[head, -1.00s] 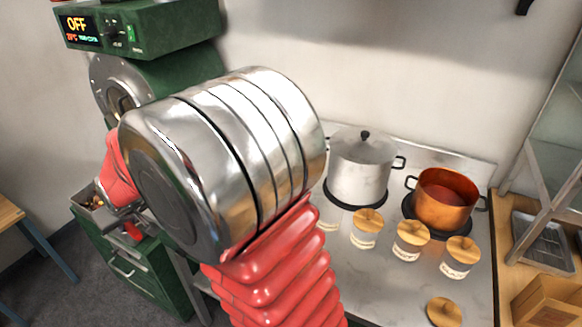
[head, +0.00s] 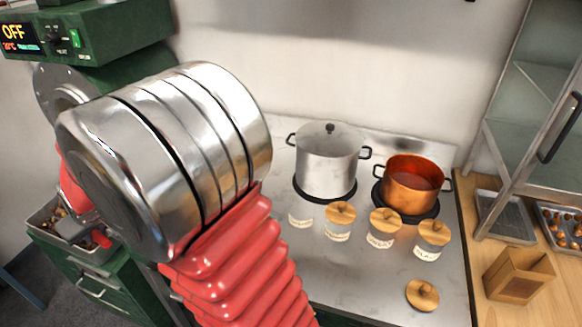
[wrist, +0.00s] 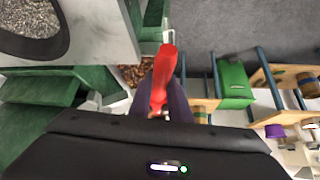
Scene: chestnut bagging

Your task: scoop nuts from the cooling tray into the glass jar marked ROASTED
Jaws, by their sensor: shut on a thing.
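My gripper (wrist: 158,108) is shut on the red handle (wrist: 163,75) of the scoop, which stands out between its dark fingers in the wrist view. The scoop's bowl cannot be made out. The cooling tray (head: 40,243), with brown nuts in it, is at the far left of the head view; my arm covers part of it. Several glass jars stand in a row on the steel counter. The leftmost jar (head: 301,216) has no lid, and its label is too small to read surely. The others wear wooden lids. Another wooden lid (head: 422,295) lies on the counter.
A lidded steel pot (head: 327,165) and an open copper pot (head: 412,185) stand behind the jars. A green roaster (head: 120,40) is at upper left, its display showing OFF. The counter's front is mostly clear.

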